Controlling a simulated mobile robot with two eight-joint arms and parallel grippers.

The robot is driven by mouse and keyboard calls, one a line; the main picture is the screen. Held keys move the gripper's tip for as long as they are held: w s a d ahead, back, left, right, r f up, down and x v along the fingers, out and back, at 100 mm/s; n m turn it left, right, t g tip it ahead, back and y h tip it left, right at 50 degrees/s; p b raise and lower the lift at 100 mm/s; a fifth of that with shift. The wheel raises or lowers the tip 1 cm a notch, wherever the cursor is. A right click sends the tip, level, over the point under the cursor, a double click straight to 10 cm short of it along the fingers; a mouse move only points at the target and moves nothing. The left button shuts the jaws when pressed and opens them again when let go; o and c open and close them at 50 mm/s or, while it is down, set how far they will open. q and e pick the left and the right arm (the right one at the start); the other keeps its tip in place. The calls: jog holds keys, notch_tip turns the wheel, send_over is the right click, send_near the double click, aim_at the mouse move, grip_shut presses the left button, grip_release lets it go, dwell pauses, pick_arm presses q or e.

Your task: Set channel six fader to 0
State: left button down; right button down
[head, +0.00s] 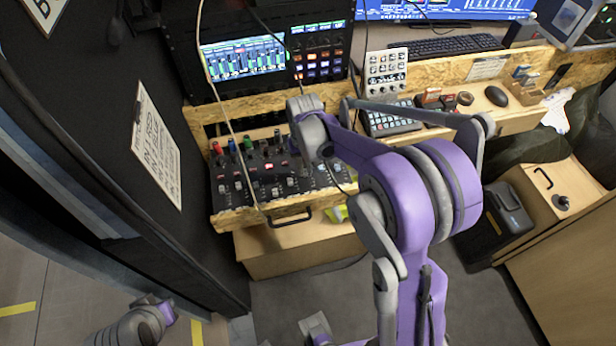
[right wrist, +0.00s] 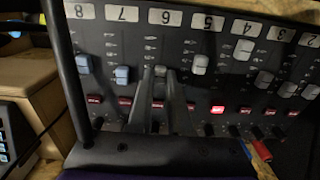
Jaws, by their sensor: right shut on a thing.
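The mixer panel (head: 265,180) sits in a wooden shelf in the head view, partly covered by my right arm. In the right wrist view its numbered labels run from 8 at the left to 2 at the right. The channel six fader (right wrist: 160,71) is a grey cap below the label 6 (right wrist: 165,17). My right gripper (right wrist: 160,77) is shut on this cap, one finger on each side. The cap sits close to the height of its neighbours, the channel seven fader (right wrist: 121,75) and channel five fader (right wrist: 199,64). The scale marks are too small to read.
Red, blue and green knobs (head: 233,146) stand at the mixer's back left. A lit red button (right wrist: 217,110) is below channel five. A black drawer handle (head: 290,219) is at the shelf front. A cable (head: 229,110) hangs across the mixer. A keypad (head: 385,70) stands behind my arm.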

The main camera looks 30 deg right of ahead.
aim_at(305, 170)
jog(key=shift+w, duration=0.35)
jog(key=c, duration=0.8)
grip_release()
jog(key=shift+s, duration=0.1)
jog(key=shift+r, duration=0.15)
notch_tip(305, 170, up, 11)
jog(key=shift+f+p, duration=0.2)
jog(key=shift+p, duration=0.15)
